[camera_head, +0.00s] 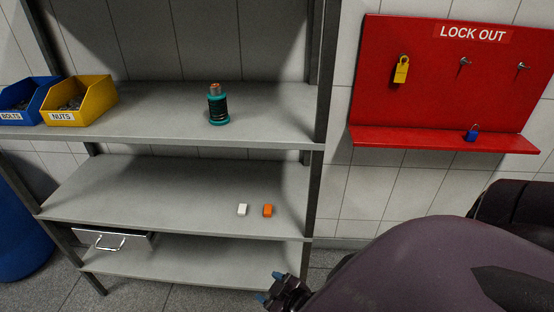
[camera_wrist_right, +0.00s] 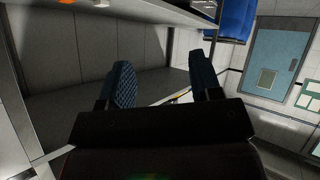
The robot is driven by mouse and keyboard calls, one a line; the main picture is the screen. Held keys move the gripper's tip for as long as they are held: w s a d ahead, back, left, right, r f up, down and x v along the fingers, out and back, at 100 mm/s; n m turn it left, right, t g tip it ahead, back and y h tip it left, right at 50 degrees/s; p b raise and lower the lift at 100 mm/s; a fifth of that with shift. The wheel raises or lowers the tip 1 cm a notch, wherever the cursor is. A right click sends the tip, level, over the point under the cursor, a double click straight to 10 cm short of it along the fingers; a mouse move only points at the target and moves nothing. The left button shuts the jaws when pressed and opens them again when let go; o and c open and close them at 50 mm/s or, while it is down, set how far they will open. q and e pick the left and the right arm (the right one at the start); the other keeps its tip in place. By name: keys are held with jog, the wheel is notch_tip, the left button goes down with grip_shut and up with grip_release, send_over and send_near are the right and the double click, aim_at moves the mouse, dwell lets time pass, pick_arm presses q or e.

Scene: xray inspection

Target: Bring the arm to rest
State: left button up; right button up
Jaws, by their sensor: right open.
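My right arm comes in from the lower right in the head view. Its gripper (camera_head: 272,289) is low, in front of the shelf unit's lower right corner, with only the blue fingertips and part of the body showing. In the right wrist view the two dark blue ridged fingers (camera_wrist_right: 162,86) are well apart, with nothing between them. My left gripper is in neither view.
A red lockout board (camera_head: 430,90) with padlocks hangs right. A blue barrel (camera_head: 18,240) stands left.

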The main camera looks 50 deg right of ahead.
jog(key=shift+s+f+m, duration=0.2)
jog(key=shift+s+m, duration=0.75)
jog(key=shift+m, duration=0.05)
dwell(0.6)
